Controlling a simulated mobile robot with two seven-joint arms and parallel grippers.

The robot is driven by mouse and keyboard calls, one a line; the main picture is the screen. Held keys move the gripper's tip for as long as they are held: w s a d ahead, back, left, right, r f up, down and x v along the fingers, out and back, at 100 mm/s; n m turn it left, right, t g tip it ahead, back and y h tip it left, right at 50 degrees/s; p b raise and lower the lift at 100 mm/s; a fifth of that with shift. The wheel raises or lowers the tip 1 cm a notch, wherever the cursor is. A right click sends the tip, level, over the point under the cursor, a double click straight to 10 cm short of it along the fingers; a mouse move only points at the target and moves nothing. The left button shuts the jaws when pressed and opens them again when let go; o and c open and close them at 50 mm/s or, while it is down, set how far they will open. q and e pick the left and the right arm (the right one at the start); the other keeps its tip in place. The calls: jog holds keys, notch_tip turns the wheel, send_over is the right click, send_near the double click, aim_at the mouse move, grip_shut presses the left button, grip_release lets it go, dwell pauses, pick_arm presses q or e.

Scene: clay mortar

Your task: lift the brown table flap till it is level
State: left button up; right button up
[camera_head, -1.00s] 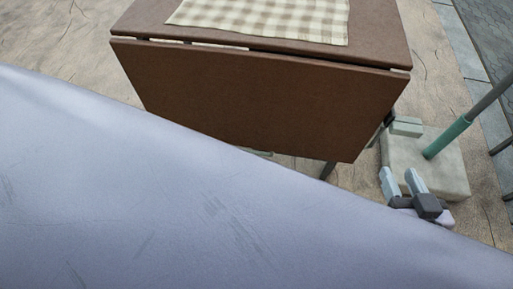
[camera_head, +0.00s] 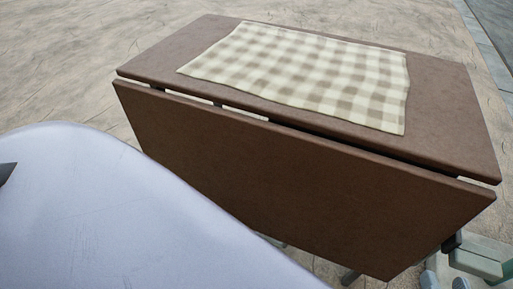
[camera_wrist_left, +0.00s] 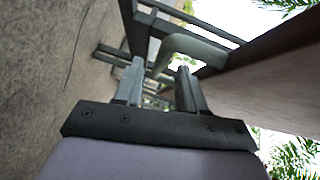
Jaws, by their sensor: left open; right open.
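The brown flap (camera_head: 300,190) hangs down, tilted, along the near long edge of the brown table top (camera_head: 450,120), with a narrow gap between them. Its lower edge is free. My left gripper (camera_wrist_left: 159,78) is open and empty in the left wrist view, close to dark frame bars. A brown panel (camera_wrist_left: 275,85) lies to its right; I cannot tell whether it is the flap. The left gripper is hidden in the head view.
A checked cloth (camera_head: 305,75) lies flat on the table top. A pale grey-green stand part (camera_head: 478,262) is at the lower right, beside the flap's corner. My own pale arm covers the lower left. The paved ground left of and behind the table is clear.

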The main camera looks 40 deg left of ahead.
pick_arm(q)
jog(key=shift+x, duration=1.15)
grip_shut()
jog(key=shift+s, duration=0.15)
